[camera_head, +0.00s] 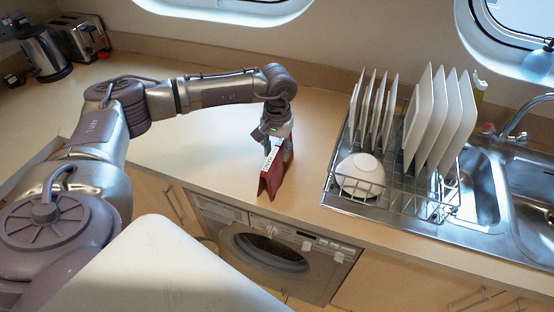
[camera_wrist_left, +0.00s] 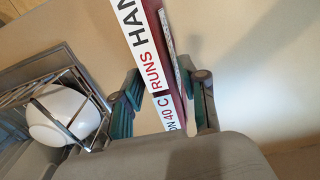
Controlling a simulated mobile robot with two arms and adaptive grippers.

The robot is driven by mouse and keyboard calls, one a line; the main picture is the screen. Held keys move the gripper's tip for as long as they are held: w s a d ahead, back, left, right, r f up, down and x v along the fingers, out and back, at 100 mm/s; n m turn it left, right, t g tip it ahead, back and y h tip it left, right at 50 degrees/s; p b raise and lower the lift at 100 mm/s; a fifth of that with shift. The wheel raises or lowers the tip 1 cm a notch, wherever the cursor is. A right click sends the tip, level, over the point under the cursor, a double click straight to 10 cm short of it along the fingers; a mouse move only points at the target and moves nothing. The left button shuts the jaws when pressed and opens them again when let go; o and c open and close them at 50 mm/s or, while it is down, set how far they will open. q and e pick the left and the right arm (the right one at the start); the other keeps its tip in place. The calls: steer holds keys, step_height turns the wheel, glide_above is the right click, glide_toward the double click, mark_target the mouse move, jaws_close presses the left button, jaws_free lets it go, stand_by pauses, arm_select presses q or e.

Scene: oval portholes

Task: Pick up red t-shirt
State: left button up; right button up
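The red t-shirt (camera_head: 271,183) is folded and stands like a narrow tent near the counter's front edge, below my left gripper (camera_head: 275,147). A white label with dark and red print runs along it. In the left wrist view the red cloth (camera_wrist_left: 161,38) runs between the two fingers of my left gripper (camera_wrist_left: 160,72), one finger on each side. The fingertips are close to the cloth; whether they press on it is not clear. My right gripper is not in view.
A dish rack (camera_head: 400,205) with upright white plates and a white bowl (camera_head: 360,176) stands right of the shirt, beside the metal sink (camera_head: 530,190). A washing machine (camera_head: 270,250) is under the counter. A kettle (camera_head: 45,53) and toaster (camera_head: 80,38) stand far left.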

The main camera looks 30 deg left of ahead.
arm_select(q)
jaws_close()
steer(key=shift+r, duration=0.1)
steer(key=shift+r, duration=0.25)
step_height(320, 180, up, 9)
steer(key=b, duration=0.3)
steer(key=shift+f, duration=0.2)
steer(key=shift+r+b, duration=0.3)
steer(key=shift+r, duration=0.05)
